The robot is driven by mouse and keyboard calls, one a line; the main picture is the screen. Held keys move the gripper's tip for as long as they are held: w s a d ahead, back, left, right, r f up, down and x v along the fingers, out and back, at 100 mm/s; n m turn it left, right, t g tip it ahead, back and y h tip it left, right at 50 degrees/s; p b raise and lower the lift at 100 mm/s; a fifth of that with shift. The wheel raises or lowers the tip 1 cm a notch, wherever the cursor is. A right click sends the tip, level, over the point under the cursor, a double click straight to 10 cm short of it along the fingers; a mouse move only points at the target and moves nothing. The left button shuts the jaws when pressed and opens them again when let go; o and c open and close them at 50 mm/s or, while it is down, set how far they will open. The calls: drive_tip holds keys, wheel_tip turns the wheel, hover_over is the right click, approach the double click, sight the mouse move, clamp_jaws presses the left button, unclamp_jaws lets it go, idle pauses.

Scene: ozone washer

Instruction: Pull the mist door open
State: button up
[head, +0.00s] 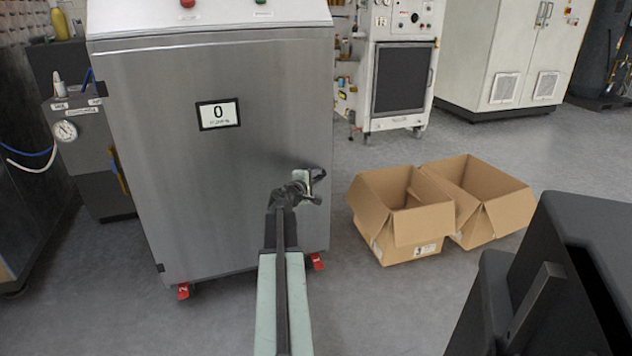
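The mist door (190,150) is the broad steel front panel of the washer cabinet. It looks closed, with no visible gap along its right edge. Hinges show on its left side. A small metal door handle (318,175) sits near the right edge of the door. My arm reaches up from the bottom middle, and my gripper (303,188) is at the handle, overlapping it in the view. The fingers are small and dark and partly hidden by the wrist, so I cannot tell whether they are shut on the handle.
A small display (218,114) reading 0 is on the door. Two open cardboard boxes (400,215) (490,205) stand on the floor right of the cabinet. Red feet (316,262) show beneath the cabinet. Grey floor (390,300) is clear in front of the boxes.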

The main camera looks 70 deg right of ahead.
clamp_jaws()
idle(1.4)
